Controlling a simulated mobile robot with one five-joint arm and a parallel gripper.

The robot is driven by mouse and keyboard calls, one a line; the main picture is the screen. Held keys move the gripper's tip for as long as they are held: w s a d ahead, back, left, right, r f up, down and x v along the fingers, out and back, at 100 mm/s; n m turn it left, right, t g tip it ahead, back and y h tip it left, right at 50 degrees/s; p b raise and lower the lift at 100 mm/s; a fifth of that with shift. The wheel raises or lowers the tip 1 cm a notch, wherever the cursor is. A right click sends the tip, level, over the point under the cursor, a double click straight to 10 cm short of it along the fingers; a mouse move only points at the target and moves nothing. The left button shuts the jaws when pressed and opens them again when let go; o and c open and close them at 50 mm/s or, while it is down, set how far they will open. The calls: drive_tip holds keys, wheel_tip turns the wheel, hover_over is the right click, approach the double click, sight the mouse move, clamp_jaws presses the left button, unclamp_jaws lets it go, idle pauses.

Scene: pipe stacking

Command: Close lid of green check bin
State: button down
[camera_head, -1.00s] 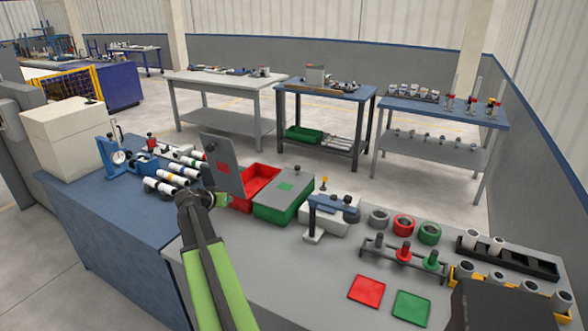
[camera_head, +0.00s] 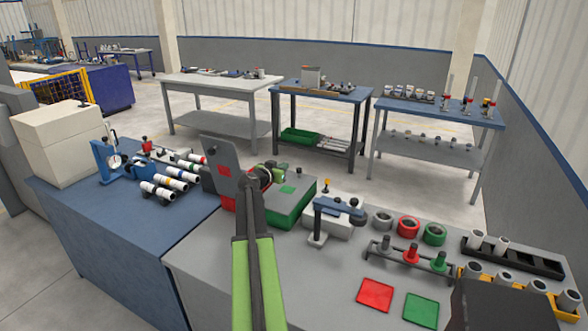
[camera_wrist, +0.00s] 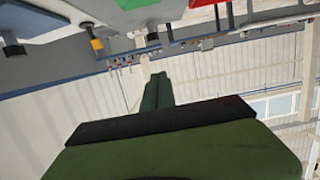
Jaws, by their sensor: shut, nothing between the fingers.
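The green check bin (camera_head: 297,212) stands on the grey bench in the head view. Its grey lid (camera_head: 302,186), with a green square, lies flat across its top. My gripper (camera_head: 266,174) shows in front of the lid's left edge; I cannot tell if it touches. In the wrist view its fingers (camera_wrist: 157,90) are together and empty. Beside the green bin, a grey lid (camera_head: 219,152) with a red mark stands upright.
A blue-armed fixture (camera_head: 336,208) stands close right of the green bin. Rings, a peg rack (camera_head: 410,256) and red and green pads (camera_head: 375,294) lie farther right. White tubes (camera_head: 170,180) and a gauge (camera_head: 108,158) are on the blue bench at left.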

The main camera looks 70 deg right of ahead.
drive_tip(key=d, duration=0.1)
drive_tip(key=b, duration=0.2)
hover_over(297, 180)
drive_tip(key=shift+w+d+f, duration=0.15)
drive_tip(key=shift+w+f, duration=0.05)
drive_tip(key=shift+f, duration=0.75)
wheel_tip(297, 180, down, 3)
drive_tip(key=b, duration=0.3)
drive_tip(key=shift+s+f+b, duration=0.1)
drive_tip(key=shift+f+b, duration=0.1)
drive_tip(key=shift+b, duration=0.2)
drive_tip(key=shift+f+b, duration=0.3)
drive_tip(key=shift+r, duration=0.1)
